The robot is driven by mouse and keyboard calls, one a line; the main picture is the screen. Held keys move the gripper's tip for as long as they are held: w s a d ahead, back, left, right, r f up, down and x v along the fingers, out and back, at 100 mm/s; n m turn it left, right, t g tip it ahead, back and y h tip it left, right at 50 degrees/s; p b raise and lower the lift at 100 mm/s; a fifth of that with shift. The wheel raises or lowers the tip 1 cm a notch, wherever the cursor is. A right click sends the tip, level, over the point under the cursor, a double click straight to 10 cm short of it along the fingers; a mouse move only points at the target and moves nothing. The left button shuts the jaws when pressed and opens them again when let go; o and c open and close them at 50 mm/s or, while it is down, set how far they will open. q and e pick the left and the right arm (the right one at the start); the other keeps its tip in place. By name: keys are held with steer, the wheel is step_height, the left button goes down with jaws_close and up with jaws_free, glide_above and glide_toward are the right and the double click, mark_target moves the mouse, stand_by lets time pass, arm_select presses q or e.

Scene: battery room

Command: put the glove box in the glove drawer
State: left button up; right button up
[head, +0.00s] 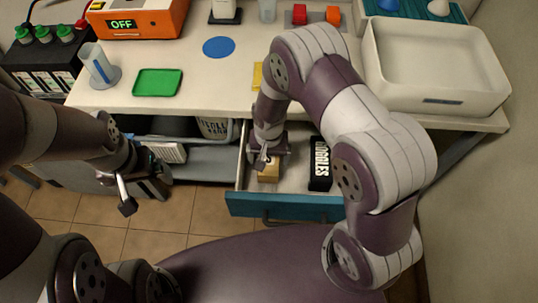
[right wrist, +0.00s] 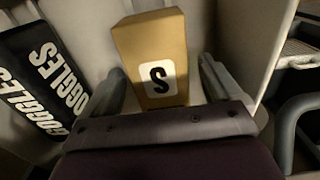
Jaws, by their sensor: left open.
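A tan box with a white label marked S (right wrist: 157,62) lies in an open drawer with a teal front (head: 285,206); I take it as the glove box. The box also shows in the head view (head: 268,174), partly under my right gripper. My right gripper (head: 264,160) is low in the drawer. In the right wrist view its fingers (right wrist: 160,85) are spread on either side of the box, with a gap at the right finger. My left gripper (head: 135,195) is open and empty, left of the drawer and below the counter edge.
A black goggles box (head: 320,165) lies in the drawer, right of the tan box. On the counter are a green tray (head: 158,82), a blue disc (head: 219,47), a partly hidden yellow item (head: 257,76) and a large white bin (head: 436,102). A grey shelf (head: 205,160) is left of the drawer.

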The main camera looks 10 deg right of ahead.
mark_target(271, 157)
steer(key=shift+r, duration=0.1)
step_height(271, 157, up, 13)
steer(key=p, duration=0.1)
steer(key=s+d+r+n+t, duration=0.1)
steer(key=s+d+r+n, duration=0.2)
steer(key=s+d+r, duration=0.4)
steer(key=s+d, duration=0.1)
steer(key=s, duration=0.1)
steer(key=shift+s+r, duration=0.15)
steer(key=shift+s, duration=0.25)
